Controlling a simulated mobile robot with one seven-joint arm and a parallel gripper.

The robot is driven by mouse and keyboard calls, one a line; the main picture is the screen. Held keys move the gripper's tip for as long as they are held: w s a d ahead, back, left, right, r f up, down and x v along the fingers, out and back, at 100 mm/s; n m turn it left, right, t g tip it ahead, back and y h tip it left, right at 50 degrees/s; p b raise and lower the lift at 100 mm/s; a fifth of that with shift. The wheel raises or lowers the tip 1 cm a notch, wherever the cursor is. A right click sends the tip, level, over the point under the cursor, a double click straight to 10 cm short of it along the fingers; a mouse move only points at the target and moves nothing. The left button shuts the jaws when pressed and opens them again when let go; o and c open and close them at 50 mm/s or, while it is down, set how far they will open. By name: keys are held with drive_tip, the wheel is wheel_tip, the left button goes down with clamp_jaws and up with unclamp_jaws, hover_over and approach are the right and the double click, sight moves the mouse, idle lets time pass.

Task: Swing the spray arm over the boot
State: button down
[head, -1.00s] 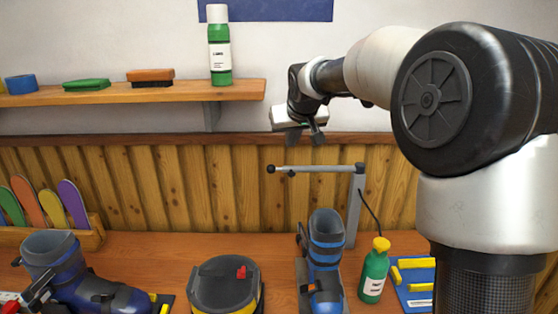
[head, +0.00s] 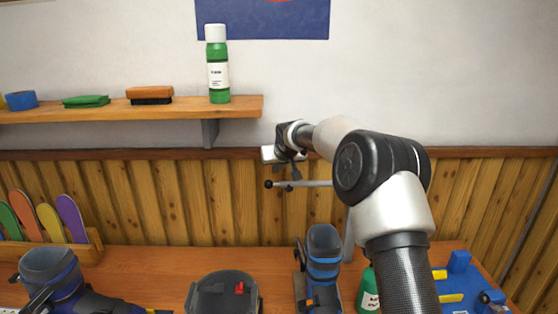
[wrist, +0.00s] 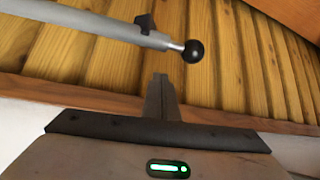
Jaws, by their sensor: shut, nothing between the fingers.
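The grey spray arm (head: 312,184) runs level to the left from its upright post (head: 349,238). A black ball knob (head: 268,184) tips its free end, left of the boot. The blue and dark grey boot (head: 322,265) stands upright below the bar. My gripper (head: 294,172) is close above the bar in the head view. In the wrist view my shut, empty fingers (wrist: 160,82) point towards the bar (wrist: 95,24) and its knob (wrist: 194,51), with a gap between them. My arm hides the bar's right end and part of the post.
A shelf (head: 130,112) with a green bottle (head: 218,75), brush and cloth is on the wall at left. A second boot (head: 55,280) and a dark-lidded tub (head: 222,292) stand on the bench. A green spray bottle (head: 367,290) is right of the boot, partly behind my arm.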

drive_tip(key=shift+s+d+f, duration=0.15)
drive_tip(key=shift+s+f, duration=0.05)
drive_tip(key=shift+s, duration=0.4)
drive_tip(key=shift+s+d+f, duration=0.1)
drive_tip(key=shift+s+f, duration=0.05)
drive_tip(key=shift+s, duration=0.5)
drive_tip(key=shift+s+d+f, duration=0.15)
drive_tip(key=shift+s+f, duration=0.05)
drive_tip(key=shift+s, duration=0.4)
drive_tip(key=shift+s, duration=0.1)
